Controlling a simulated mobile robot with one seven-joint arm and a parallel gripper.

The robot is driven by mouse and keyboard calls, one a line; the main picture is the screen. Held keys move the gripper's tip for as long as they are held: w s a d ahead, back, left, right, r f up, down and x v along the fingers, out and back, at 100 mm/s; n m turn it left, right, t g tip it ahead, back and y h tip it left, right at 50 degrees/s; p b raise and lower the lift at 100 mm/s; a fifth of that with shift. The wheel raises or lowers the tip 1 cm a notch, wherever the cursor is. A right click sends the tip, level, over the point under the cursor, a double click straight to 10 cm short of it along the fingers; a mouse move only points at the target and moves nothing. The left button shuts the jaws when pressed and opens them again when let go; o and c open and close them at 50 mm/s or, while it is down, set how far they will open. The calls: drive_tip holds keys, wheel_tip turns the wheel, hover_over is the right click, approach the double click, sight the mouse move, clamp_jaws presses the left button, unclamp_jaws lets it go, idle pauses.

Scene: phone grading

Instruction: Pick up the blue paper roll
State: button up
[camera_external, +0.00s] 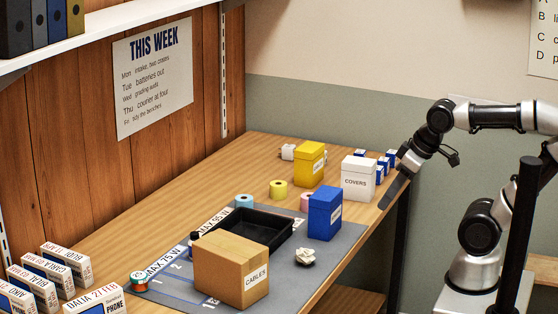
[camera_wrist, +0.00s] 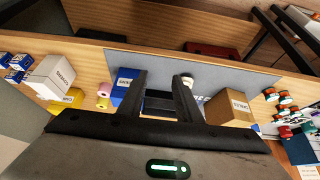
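The blue paper roll (camera_external: 244,201) is a small light-blue roll standing on the table, behind the black tray and near the wall side. I cannot make it out in the wrist view, where my gripper's body covers much of the lower part. My gripper (camera_external: 384,205) is at the table's right edge in the external view, well apart from the roll. In the wrist view my gripper (camera_wrist: 163,77) has its two dark fingers spread, with nothing held between them.
A blue box (camera_external: 325,213), a brown CABLES box (camera_external: 222,263) and the black tray (camera_external: 264,221) stand around the grey mat. A yellow roll (camera_external: 278,189), pink roll (camera_external: 305,202), yellow box (camera_external: 309,164) and white COVERS box (camera_external: 357,180) are nearby. Bare wood lies left of the mat.

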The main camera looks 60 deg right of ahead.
drive_tip(key=o, duration=0.8)
drive_tip(key=w+d+r+p, duration=0.1)
drive_tip(key=w+r+p, duration=0.4)
drive_tip(key=w+r, duration=0.5)
drive_tip(key=m+g+p, duration=0.1)
drive_tip(key=p, duration=0.7)
hover_over(245, 198)
drive_tip(key=s, duration=0.2)
wheel_tip(245, 198, down, 19)
drive_tip(key=shift+w+d+f, duration=0.1)
drive_tip(key=shift+w+f, duration=0.05)
drive_tip(key=shift+f, duration=0.05)
drive_tip(key=shift+b+x, duration=0.4)
drive_tip(key=shift+x, duration=2.35)
